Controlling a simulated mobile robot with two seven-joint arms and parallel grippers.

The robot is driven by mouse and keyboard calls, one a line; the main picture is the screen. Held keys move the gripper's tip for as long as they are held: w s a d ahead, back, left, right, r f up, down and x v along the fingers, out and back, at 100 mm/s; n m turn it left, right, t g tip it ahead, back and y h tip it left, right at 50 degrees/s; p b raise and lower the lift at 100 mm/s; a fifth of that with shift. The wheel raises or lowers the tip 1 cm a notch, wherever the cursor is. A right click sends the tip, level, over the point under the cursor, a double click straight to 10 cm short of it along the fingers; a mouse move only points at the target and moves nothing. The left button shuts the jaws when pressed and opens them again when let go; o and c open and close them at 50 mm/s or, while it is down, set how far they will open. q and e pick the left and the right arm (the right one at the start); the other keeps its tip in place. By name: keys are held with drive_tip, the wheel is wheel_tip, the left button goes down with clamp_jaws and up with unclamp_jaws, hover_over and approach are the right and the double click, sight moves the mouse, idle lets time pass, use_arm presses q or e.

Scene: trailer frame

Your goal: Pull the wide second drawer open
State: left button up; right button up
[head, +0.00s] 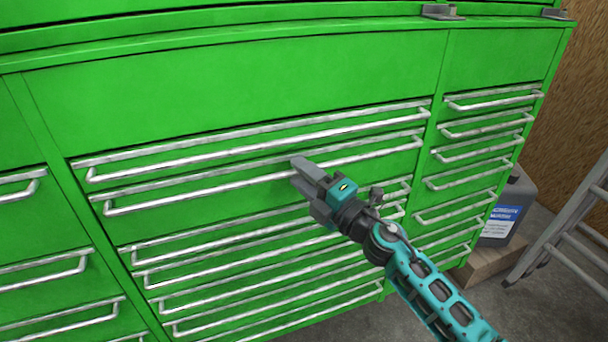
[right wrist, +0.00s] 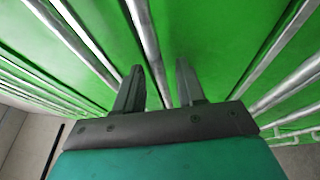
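The wide second drawer (head: 240,168) is in the middle column of the green tool cabinet, its front level with its neighbours. Its long silver bar handle (head: 200,188) runs across the front. My right gripper (head: 299,174) is at the middle of this handle, one finger above the bar and one below. In the right wrist view the two fingers (right wrist: 158,80) are apart, and a silver bar (right wrist: 150,45) runs between them with gaps at the sides. Whether the bar sits fully between the fingertips or just behind them is unclear. My left gripper is not in view.
The wide top drawer's handle (head: 260,143) lies close above, and more wide drawer handles (head: 270,240) lie below. Narrow drawers (head: 485,130) stand to the right, others to the left.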

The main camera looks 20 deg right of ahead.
clamp_jaws()
idle(0.3)
idle(0.4)
